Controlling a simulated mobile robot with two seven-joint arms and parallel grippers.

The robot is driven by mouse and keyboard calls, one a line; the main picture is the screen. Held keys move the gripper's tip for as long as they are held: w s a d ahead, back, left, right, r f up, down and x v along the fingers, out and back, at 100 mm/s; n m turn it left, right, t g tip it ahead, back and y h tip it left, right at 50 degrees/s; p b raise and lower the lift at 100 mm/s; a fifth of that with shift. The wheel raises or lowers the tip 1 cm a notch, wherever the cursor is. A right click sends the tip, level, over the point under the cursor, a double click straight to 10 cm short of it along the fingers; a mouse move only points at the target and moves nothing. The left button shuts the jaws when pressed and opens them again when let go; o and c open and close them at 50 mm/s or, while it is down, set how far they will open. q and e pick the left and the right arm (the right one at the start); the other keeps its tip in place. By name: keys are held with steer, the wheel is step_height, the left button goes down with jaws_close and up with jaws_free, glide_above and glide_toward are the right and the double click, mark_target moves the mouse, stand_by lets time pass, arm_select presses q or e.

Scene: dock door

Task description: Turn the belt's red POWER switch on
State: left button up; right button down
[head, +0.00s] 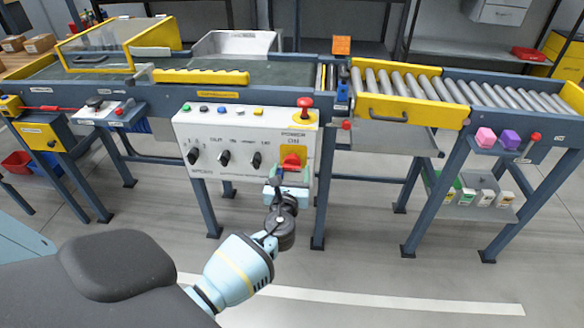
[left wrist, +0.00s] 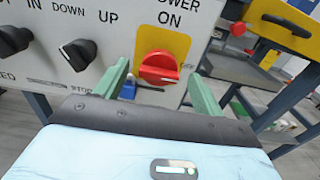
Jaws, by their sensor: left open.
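The red POWER switch (head: 292,161) is a rotary knob on a yellow plate at the lower right of the white control panel (head: 215,133). In the left wrist view the red knob (left wrist: 158,68) sits just beyond and between my gripper's two green fingers, with "POWER ON" printed above it. Its grip ridge looks close to level. My left gripper (head: 288,178) is open in front of the switch, just below it in the head view; the wrist view (left wrist: 160,85) shows the fingers apart, with nothing held. I cannot tell whether they touch the knob. My right gripper is not in view.
Black knobs (head: 224,157) line the panel left of the switch. A red mushroom button (head: 305,103) stands above it on the panel's top right. A yellow-edged roller gate (head: 400,95) with a handle is to the right. The floor below the panel is clear.

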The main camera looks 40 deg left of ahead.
mark_target(292, 163)
arm_select(q)
steer(key=shift+x, duration=1.4)
steer(key=c, duration=1)
